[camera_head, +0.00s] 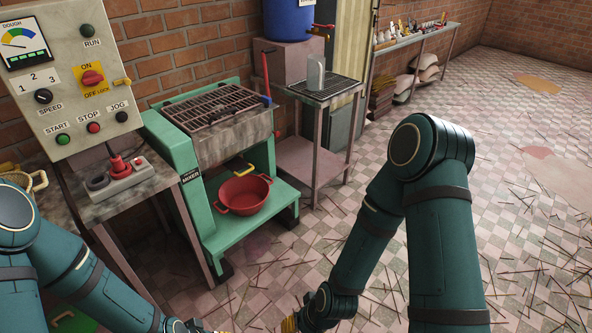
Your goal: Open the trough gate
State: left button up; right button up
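The green mixer (178,150) stands left of centre, with a grey metal trough (236,136) under a slatted grille (212,105). A yellow handle (243,169) sticks out below the trough's front, apparently the gate's handle. The gate plate itself is mostly hidden under the trough. A red two-handled basin (243,194) sits on the green shelf below it. My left gripper (200,326) and my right gripper (291,323) are at the bottom edge, well below and in front of the mixer. Both are largely cut off, so their fingers cannot be made out.
A control panel (62,75) with buttons and a red-yellow switch stands at left, above a small table (124,190) with a red plug. A metal side table (322,92) stands right of the mixer. Thin sticks litter the tiled floor (520,190).

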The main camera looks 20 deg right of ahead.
aim_at(234, 165)
jog(key=i+l, duration=0.25)
jog(key=i, duration=0.25)
jog(key=i+l, duration=0.2)
jog(key=i, duration=0.25)
jog(key=i+l+z, duration=0.1)
jog(key=i+l, duration=0.15)
jog(key=i, duration=0.25)
jog(key=i+l, duration=0.2)
jog(key=i, duration=0.3)
